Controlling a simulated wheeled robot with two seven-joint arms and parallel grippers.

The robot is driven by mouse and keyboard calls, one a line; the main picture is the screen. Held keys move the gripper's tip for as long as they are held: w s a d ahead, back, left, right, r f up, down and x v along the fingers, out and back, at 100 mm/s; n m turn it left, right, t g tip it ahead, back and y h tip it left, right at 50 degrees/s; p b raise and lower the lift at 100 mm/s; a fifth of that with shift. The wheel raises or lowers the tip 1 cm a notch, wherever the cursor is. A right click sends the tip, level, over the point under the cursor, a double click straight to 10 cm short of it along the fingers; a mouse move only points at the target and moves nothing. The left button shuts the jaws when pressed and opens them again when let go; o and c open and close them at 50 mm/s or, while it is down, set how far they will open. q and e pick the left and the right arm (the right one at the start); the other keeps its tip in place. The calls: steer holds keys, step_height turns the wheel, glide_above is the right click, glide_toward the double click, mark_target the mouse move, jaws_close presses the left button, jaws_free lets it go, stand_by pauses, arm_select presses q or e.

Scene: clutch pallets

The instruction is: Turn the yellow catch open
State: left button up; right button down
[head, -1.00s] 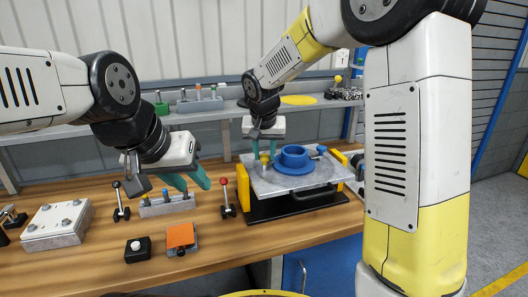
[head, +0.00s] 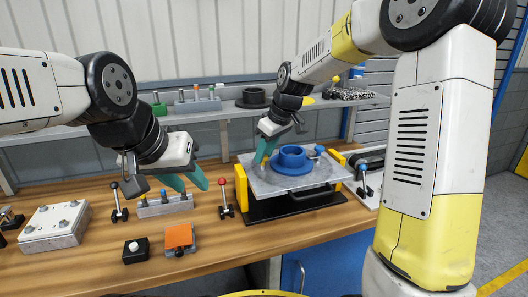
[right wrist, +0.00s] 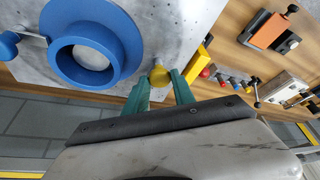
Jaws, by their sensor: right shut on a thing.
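The yellow catch (right wrist: 159,76) is a small rounded knob at the edge of the grey metal plate (right wrist: 205,22), beside the blue flanged ring (right wrist: 127,57). My right gripper (right wrist: 161,84) is shut on the yellow catch, with one green finger on each side of it. The blue ring (head: 292,162) sits on the plate (head: 265,183). My left gripper (head: 187,182) is open and empty above the bench, left of the plate.
A blue-knobbed catch (head: 319,150) is at the plate's right. Yellow blocks (head: 241,188) flank the plate. A red-topped lever (head: 223,195), a black-knobbed lever (head: 118,203) and an orange-topped block (head: 179,237) stand on the bench. A shelf (head: 215,115) runs behind.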

steer(key=shift+d+n+g, duration=0.1)
steer(key=shift+n+g, duration=0.3)
steer(key=shift+n, duration=0.7)
steer(key=c, duration=1.1)
jaws_free()
steer(key=shift+o, duration=0.2)
steer(key=v, duration=0.7)
steer(key=shift+d+r, duration=0.25)
